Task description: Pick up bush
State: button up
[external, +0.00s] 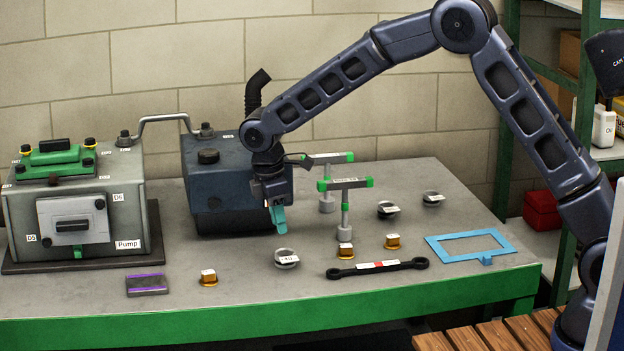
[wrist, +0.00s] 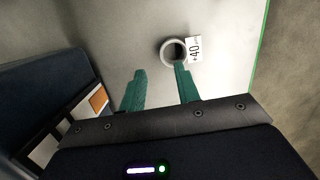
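No part is clearly named as the bush; ring-shaped parts and brass-coloured round parts lie on the bench. A grey ring (external: 286,258) with a white tag lies near the bench's front. The wrist view shows a tagged grey ring (wrist: 172,52), reading "+40", probably the same one. It lies just beyond the tip of one teal finger. My gripper (external: 278,216) points down beside the dark blue block, and no contact with the ring shows. In the wrist view my gripper (wrist: 158,72) has its fingers apart with nothing between them.
Two more tagged rings (external: 387,209) (external: 432,199) lie farther right. Brass-coloured parts (external: 208,277) (external: 345,251) (external: 392,241), a black link rod (external: 378,269) and a blue frame (external: 470,244) lie around. Green-topped stands (external: 345,210) rise behind. The blue block (external: 215,165) stands close to my gripper.

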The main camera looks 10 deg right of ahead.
aim_at(282, 250)
jog(key=shift+s+d+f, duration=0.1)
jog(key=shift+d+f, duration=0.05)
jog(key=shift+f, duration=1.65)
jog(key=shift+s+d+f, duration=0.1)
jog(key=shift+d+f, duration=0.05)
jog(key=shift+f, duration=1.6)
grip_shut()
